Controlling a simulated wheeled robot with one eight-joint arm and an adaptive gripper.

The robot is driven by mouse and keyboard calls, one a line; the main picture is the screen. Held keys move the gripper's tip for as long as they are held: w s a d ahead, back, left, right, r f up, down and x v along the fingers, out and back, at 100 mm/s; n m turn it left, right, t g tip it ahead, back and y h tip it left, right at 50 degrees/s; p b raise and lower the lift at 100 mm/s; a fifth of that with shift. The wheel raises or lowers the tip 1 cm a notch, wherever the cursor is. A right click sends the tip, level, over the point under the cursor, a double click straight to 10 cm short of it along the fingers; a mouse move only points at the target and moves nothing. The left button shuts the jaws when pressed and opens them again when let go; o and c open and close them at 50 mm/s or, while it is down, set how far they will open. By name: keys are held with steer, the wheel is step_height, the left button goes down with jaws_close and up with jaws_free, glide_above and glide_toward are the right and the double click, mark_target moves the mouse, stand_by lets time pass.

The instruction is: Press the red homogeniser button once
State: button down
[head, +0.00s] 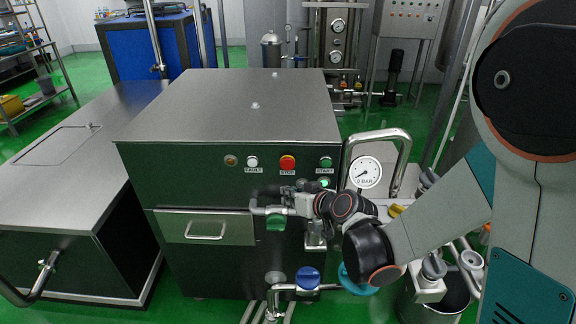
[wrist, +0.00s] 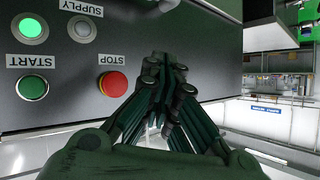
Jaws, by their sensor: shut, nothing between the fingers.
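The red button (head: 287,165) is labelled STOP and sits on a yellow ring on the dark front of the steel homogeniser cabinet (head: 225,108). In the wrist view, which is turned upside down, the red button (wrist: 113,84) stands clear to the left of the fingers. My gripper (head: 262,209) is below and a little left of the red button in the head view. In the wrist view my gripper (wrist: 165,62) has its dark fingers together with nothing between them, apart from the red button.
A green START button (head: 325,163) is right of the red one, with a lit green lamp (head: 324,183) below it. A white FAULT lamp (head: 252,161) is to the left. A drawer handle (head: 206,236), a gauge (head: 365,172) and a bent pipe (head: 402,145) stick out nearby.

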steer(key=w, duration=0.8)
steer(key=shift+w+d+p, duration=0.15)
steer(key=shift+w+p, duration=0.15)
steer(key=shift+w, duration=0.15)
stand_by(1.2)
steer(key=shift+w, duration=0.3)
steer(key=shift+w, duration=0.45)
stand_by(0.6)
steer(key=shift+s, duration=0.1)
steer(key=shift+s+b, duration=0.3)
steer(key=shift+s, duration=0.5)
steer(key=shift+s, duration=0.1)
steer(key=s, duration=0.4)
steer(key=shift+s+b, duration=0.35)
steer(key=shift+s, duration=0.05)
